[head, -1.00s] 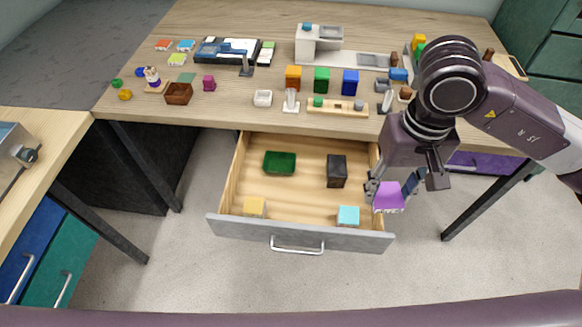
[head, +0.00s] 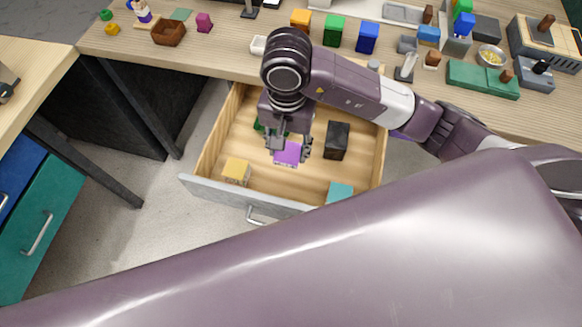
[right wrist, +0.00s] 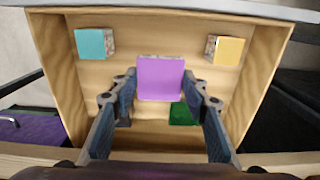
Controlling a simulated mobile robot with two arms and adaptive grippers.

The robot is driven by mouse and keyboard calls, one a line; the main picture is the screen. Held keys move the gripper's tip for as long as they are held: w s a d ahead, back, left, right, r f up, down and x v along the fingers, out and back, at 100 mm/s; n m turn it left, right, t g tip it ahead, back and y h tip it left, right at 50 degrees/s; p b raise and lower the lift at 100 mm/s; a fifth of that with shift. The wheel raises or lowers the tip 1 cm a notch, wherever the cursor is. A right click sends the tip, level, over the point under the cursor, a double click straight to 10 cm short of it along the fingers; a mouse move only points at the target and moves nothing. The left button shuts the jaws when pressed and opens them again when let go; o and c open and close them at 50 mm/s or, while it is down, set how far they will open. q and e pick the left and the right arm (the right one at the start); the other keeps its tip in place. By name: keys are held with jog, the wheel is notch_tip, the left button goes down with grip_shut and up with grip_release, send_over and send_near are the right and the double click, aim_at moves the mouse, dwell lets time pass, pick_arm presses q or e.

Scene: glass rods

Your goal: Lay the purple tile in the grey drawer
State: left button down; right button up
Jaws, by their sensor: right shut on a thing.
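The grey drawer (head: 222,191) is pulled out below the table, with a pale wooden inside. My right gripper (head: 290,147) is over the inside of the drawer, fingers pointing down. It is shut on the purple tile (head: 287,154). In the right wrist view the purple tile (right wrist: 160,78) sits between the two fingers, over the drawer floor (right wrist: 150,130). The exact height of the tile above the floor is hard to tell. My left gripper is not in view.
The drawer holds a yellow block (head: 236,170), a cyan block (head: 340,191), a black block (head: 337,141) and a green piece (right wrist: 182,114), partly hidden by my gripper. The wooden table (head: 215,60) above carries many small objects. Clear floor shows between the blocks.

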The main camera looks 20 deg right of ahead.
jog(key=p, duration=0.1)
send_over(289, 182)
notch_tip(289, 182, down, 10)
jog(key=shift+s, duration=0.1)
jog(key=shift+f, duration=0.65)
notch_tip(289, 182, down, 4)
jog(key=shift+r+p, duration=0.1)
jog(key=shift+p, duration=0.2)
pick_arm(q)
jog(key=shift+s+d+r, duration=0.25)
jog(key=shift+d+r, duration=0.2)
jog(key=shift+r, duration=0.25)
pick_arm(e)
jog(key=shift+f, duration=0.25)
jog(key=o, duration=1.3)
jog(key=shift+c, duration=0.2)
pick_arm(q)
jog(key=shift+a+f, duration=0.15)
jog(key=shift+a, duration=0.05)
pick_arm(e)
jog(key=shift+r, duration=0.15)
